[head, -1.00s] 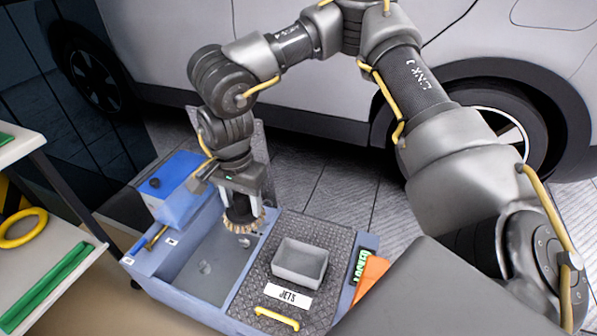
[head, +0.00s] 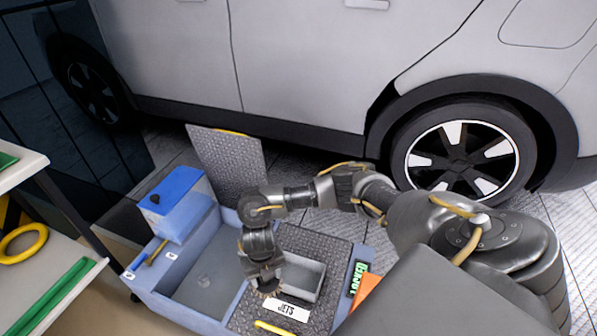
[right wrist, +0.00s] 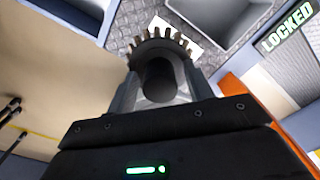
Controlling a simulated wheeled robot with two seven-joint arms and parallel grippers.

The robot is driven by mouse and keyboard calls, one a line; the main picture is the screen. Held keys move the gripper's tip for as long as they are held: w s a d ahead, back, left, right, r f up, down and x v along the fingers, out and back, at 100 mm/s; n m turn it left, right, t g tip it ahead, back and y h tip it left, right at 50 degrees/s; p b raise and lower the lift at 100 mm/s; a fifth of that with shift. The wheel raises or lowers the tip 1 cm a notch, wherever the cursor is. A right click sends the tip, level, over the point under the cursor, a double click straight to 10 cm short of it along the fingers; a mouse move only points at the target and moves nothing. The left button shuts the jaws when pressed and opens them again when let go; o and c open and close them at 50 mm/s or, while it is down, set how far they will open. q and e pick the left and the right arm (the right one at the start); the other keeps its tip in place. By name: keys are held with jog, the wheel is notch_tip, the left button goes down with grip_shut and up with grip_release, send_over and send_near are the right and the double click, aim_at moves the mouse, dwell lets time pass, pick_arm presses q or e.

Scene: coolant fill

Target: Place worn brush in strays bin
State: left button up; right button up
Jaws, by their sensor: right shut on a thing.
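My right gripper (head: 264,276) is shut on the worn brush (head: 268,291), a round brush with a ring of tan bristles. In the right wrist view the bristles (right wrist: 160,42) stick out beyond the fingers. The brush is over the textured deck beside a small open grey bin (head: 312,278), at its near left corner. A white label reading JETS (head: 286,309) lies in front of the bin. The bin's inside looks empty in the right wrist view (right wrist: 217,15). No label reading strays is visible. My left gripper is not in view.
The blue case (head: 212,318) has an empty compartment (head: 205,285) on the left and a blue box (head: 177,195) behind it. A green LOCKED sign (head: 358,279) and orange piece (head: 365,292) are on the right. A yellow handle (head: 270,327) is in front.

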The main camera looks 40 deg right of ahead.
jog(key=shift+s+d+f+m, duration=0.35)
jog(key=shift+s+f+m, duration=0.1)
jog(key=shift+f+m, duration=0.1)
jog(key=shift+d+f, duration=0.3)
jog(key=shift+d, duration=0.1)
jog(key=d+f+b, duration=0.4)
jog(key=d, duration=0.4)
pick_arm(q)
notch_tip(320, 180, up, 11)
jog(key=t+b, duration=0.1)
jog(key=b, duration=0.1)
pick_arm(e)
jog(key=b, duration=0.3)
send_over(306, 283)
notch_tip(306, 283, down, 8)
jog(key=shift+s+f, duration=0.1)
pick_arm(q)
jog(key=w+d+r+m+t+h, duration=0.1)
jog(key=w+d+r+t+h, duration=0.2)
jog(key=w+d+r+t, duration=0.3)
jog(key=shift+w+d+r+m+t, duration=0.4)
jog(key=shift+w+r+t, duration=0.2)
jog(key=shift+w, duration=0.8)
pick_arm(e)
jog(key=shift+f, duration=0.1)
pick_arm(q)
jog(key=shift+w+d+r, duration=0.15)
pick_arm(e)
jog(key=shift+f, duration=0.15)
